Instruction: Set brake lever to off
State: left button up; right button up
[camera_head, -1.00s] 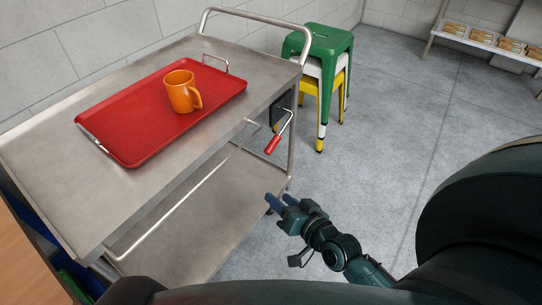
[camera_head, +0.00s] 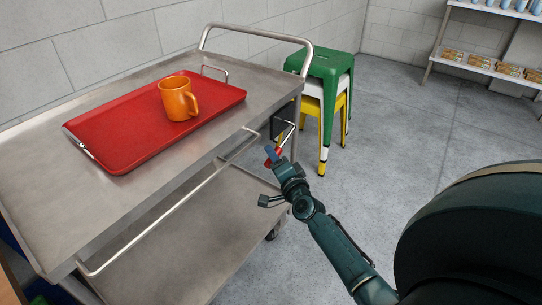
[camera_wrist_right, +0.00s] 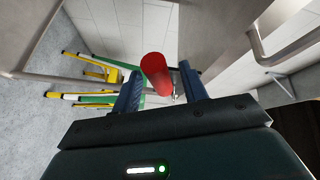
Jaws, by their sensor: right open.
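The brake lever is a thin metal rod (camera_head: 287,130) with a red grip at the side of the steel cart (camera_head: 80,215). In the head view my right gripper (camera_head: 272,155) is at the red grip and mostly hides it. In the right wrist view the red grip (camera_wrist_right: 155,72) shows between the two blue fingers of the open right gripper (camera_wrist_right: 163,85), nearer the left finger. I cannot tell whether the finger touches it. My left gripper is not in view.
A red tray (camera_head: 130,145) with an orange mug (camera_head: 178,98) lies on the cart top. A cart rail (camera_head: 165,222) runs along the near side. Stacked stools, the top one green (camera_head: 325,65), stand behind the lever. The floor at right is clear.

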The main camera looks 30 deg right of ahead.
jog(key=shift+w+d, duration=0.2)
jog(key=shift+w, duration=1.15)
jog(key=shift+c, duration=0.2)
grip_shut()
